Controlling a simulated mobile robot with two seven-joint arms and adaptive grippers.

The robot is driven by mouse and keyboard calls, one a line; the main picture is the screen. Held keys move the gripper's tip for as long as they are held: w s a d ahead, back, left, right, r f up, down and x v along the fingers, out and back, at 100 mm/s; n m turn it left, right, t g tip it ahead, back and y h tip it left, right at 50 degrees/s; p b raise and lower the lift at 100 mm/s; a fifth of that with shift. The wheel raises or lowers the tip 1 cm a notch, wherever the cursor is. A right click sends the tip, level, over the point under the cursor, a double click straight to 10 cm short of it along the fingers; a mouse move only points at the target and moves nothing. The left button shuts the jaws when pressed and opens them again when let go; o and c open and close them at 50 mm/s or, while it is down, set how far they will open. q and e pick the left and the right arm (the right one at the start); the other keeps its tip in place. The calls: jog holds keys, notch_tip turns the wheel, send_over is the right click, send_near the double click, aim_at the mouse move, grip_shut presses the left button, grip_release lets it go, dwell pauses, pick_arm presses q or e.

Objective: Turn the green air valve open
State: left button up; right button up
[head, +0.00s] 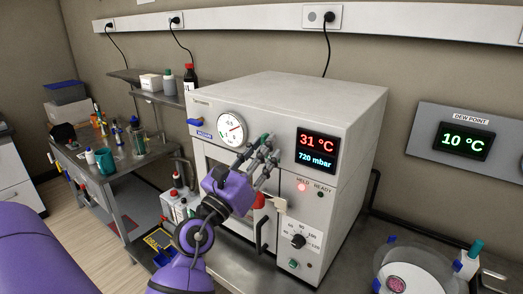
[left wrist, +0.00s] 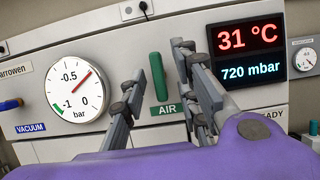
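The green air valve handle (left wrist: 158,76) stands upright on the front of the white oven in the left wrist view, above the AIR label (left wrist: 167,109). My left gripper (head: 260,150) is in front of the oven's upper panel. I cannot tell how far the fingertips are from the handle in depth, and no contact shows. In the head view the fingers mostly cover the handle. My right gripper is in neither view.
The pressure dial (head: 231,127) and blue vacuum handle (head: 195,122) are left of the gripper. The display (head: 317,150) reads 31 °C and 720 mbar, with a red HELD light (head: 302,187) below. A black door handle (head: 262,232) is below the gripper.

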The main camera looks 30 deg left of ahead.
pick_arm(q)
jog(key=v, duration=1.2)
dwell(0.5)
